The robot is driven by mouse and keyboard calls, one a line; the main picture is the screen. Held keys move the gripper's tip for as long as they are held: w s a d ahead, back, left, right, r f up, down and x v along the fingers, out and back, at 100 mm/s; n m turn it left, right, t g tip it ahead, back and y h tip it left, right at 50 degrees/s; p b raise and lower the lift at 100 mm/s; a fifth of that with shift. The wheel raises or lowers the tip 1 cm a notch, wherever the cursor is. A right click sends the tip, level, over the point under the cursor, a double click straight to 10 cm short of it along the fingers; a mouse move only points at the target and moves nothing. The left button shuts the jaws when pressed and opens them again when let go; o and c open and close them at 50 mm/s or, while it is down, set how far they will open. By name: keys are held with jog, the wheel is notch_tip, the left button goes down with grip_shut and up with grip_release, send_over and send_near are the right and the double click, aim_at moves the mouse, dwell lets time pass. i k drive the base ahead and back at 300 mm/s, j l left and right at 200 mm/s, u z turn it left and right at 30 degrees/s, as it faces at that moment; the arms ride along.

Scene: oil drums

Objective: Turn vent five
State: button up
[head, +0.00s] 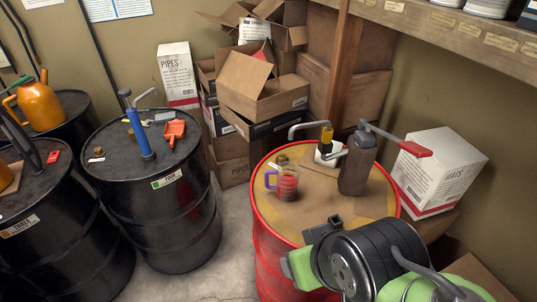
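A red drum (268,250) with a worn yellow top stands right of centre in the head view. I see no number label on it. A small brass cap (282,160) sits near the far left edge of its top; it looks like a vent. Black drums stand to the left, one labelled FOUR (168,180) and one labelled THREE (19,226). The FOUR drum has a similar small cap (97,151). Black and green links of my arm show at the lower right, over the near edge of the red drum. My gripper's fingers are not visible.
Cardboard boxes (262,90) are stacked behind. A white box (440,165) stands right. Bare floor shows between the drums.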

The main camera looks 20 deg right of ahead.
aim_at(282, 158)
jog(key=i+j, duration=0.2)
jog(key=i+j+z, duration=0.15)
jog(key=j, duration=0.3)
jog(key=i+j, duration=0.25)
jog(key=i+j+z, duration=0.15)
jog(key=j, duration=0.25)
jog(key=i+j+z, duration=0.1)
jog(key=i+j, duration=0.2)
jog(key=i, duration=0.25)
